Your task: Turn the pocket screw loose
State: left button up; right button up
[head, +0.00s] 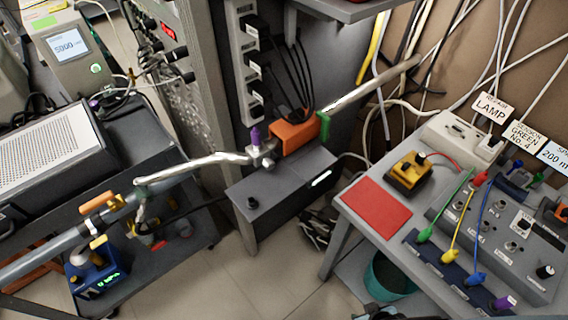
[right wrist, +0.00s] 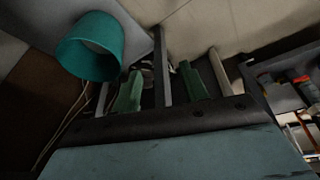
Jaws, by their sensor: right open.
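I cannot tell for certain which part is the pocket screw. A small upright purple-topped screw (head: 255,137) stands on a metal fitting (head: 263,154) beside an orange block (head: 295,138), above a dark grey box (head: 283,190), in the head view. My right gripper (head: 378,312) shows only as a dark sliver at the head view's bottom edge, well below and right of that fitting. In the right wrist view its two green-padded fingers (right wrist: 160,68) are apart with nothing held between them. My left gripper is not in view.
A teal bin (right wrist: 91,46) stands near the right fingers in the right wrist view, under the right-hand table (head: 336,212). That table holds a red mat (head: 375,208) and a cabled panel (head: 490,240). A cart (head: 195,225) stands left.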

jog(key=w+a+r+t, duration=0.2)
jog(key=w+r, duration=0.7)
jog(key=r, duration=0.1)
jog(key=n+t+y+p, duration=0.2)
jog(key=n+t+y, duration=0.2)
jog(key=y, duration=0.5)
send_near(272, 165)
jog(key=b+x, duration=0.1)
jog(key=x, duration=0.7)
jog(key=shift+a, duration=0.15)
grip_shut()
